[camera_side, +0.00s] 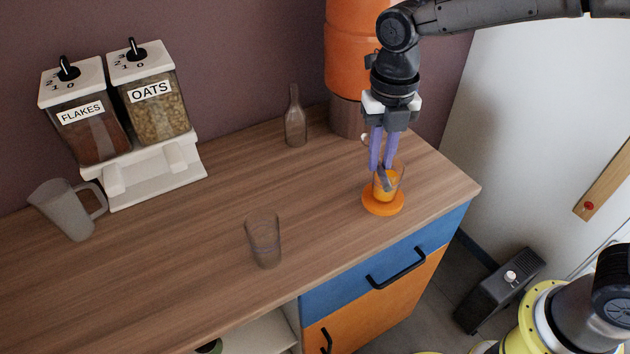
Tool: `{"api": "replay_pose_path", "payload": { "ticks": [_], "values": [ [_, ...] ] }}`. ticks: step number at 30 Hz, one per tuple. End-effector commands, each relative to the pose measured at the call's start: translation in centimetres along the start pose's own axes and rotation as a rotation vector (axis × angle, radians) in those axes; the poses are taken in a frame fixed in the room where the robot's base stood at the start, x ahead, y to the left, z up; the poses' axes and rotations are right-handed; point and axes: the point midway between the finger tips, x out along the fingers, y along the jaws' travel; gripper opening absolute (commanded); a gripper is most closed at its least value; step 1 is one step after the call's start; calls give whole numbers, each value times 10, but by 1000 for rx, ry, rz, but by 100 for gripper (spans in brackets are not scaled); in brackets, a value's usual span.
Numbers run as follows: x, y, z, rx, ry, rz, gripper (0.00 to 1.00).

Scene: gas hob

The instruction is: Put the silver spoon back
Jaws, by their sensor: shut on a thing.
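My gripper (381,166), with purple fingers, points down and is shut on the silver spoon (386,180), of which only a small grey part shows between and below the fingertips. The spoon is at a small clear glass with orange contents (394,193); its lower end seems to be inside the glass, but how deep I cannot tell. The glass stands on a round orange coaster (370,203) near the counter's right end. The fingers hide part of the glass's rim.
An empty clear glass (263,240) stands on the wooden counter (190,250). A bottle (295,120) and a large orange cylinder (350,60) are at the back. A grey jug (66,210) and the flakes and oats dispenser (155,175) stand left.

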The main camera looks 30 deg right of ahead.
Motion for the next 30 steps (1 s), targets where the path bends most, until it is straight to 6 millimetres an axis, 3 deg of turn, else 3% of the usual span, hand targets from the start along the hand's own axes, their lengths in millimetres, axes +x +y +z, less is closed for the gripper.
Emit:
{"api": "replay_pose_path", "payload": {
  "ticks": [5, 15, 21, 30],
  "values": [
    [14, 13, 14, -1, -5, -2, 0],
    [45, 63, 65, 0, -6, 0, 0],
    [79, 83, 86, 0, -4, -1, 0],
    [99, 95, 99, 0, -7, 2, 0]
  ]
}}
